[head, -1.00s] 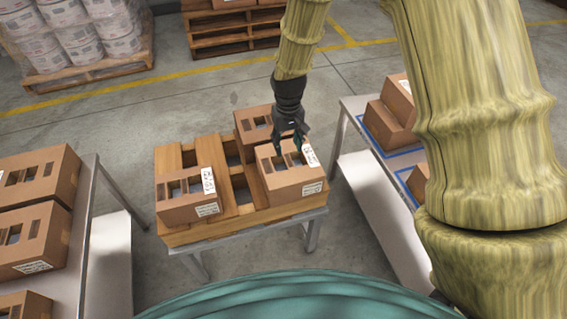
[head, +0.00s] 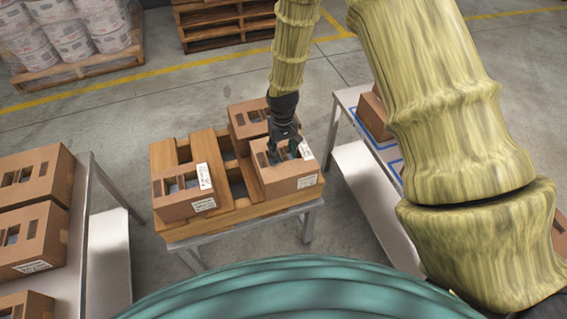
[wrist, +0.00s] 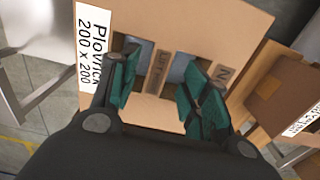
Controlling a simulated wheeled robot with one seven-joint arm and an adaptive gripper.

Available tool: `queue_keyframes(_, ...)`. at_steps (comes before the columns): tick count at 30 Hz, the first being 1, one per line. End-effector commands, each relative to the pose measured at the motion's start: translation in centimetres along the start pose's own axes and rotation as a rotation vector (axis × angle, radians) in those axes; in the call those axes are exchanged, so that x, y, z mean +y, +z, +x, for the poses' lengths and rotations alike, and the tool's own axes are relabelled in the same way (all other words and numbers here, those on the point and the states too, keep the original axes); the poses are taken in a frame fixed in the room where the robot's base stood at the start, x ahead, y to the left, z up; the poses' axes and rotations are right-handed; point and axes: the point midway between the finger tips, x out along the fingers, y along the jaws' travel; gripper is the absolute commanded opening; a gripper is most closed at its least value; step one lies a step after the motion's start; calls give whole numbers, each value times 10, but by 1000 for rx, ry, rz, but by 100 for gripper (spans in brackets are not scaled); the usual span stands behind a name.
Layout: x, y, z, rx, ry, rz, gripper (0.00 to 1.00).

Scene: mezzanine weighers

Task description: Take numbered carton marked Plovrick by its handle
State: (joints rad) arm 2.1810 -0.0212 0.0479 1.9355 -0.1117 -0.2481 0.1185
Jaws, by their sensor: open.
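The Plovrick carton (head: 284,188) is a brown box at the front right of the wooden pallet. In the wrist view the carton (wrist: 200,25) fills the top, with a white label reading Plovrick 200 x 200 at its left edge. Its handle (wrist: 160,62) is a narrow cardboard strip with lettering between two openings. My gripper (head: 283,155) is right over the carton's top. In the wrist view my gripper (wrist: 158,75) is open, with one teal finger at each opening, on either side of the handle. How deep the fingertips reach is unclear.
The wooden pallet (head: 240,212) also bears a carton (head: 180,205) at left and another (head: 247,112) close behind. A table with cartons (head: 40,170) stands left; another table (head: 345,150) stands right. Floor lies open behind the pallet.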

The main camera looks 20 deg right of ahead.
Motion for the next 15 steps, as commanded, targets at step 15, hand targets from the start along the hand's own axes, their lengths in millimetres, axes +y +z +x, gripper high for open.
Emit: queue_keyframes(15,3,0,30,1,0,1,46)
